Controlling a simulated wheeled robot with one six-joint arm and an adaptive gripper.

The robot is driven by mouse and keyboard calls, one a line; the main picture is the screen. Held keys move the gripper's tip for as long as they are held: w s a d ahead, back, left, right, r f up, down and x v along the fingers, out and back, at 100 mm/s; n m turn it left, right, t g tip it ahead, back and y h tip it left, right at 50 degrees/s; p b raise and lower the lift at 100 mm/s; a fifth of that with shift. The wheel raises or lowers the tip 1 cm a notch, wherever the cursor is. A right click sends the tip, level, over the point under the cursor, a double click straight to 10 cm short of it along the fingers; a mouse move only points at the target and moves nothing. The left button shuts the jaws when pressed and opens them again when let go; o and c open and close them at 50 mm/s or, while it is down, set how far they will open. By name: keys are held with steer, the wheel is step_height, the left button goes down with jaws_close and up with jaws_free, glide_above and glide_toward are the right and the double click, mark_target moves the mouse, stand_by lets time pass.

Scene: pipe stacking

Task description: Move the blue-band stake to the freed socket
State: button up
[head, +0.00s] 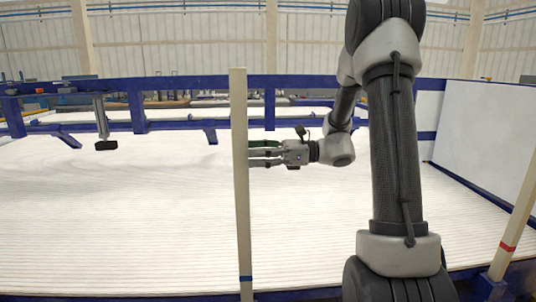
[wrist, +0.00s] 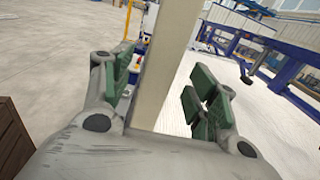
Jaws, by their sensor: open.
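The blue-band stake (head: 241,170) is a tall, pale wooden post standing upright left of centre in the head view. Its blue band is near the bottom, and its foot is cut off by the lower picture edge. My gripper (head: 252,155) reaches it from the right at mid-height. In the wrist view the stake (wrist: 171,50) passes between the open green-padded fingers of my gripper (wrist: 160,82). A gap shows beside the right pads; contact at the left pad is unclear. No empty socket can be made out.
A red-banded stake (head: 511,240) leans in the picture at the far right, its foot in a socket (head: 495,280). A white ribbed bed (head: 130,220) with blue rails (head: 190,84) lies behind. A brown box (wrist: 12,140) is at the wrist view's left edge.

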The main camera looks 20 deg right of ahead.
mark_target(238, 75)
steer(key=shift+x, duration=2.3)
jaws_close()
steer(key=shift+r, duration=4.45)
steer(key=shift+r, duration=6)
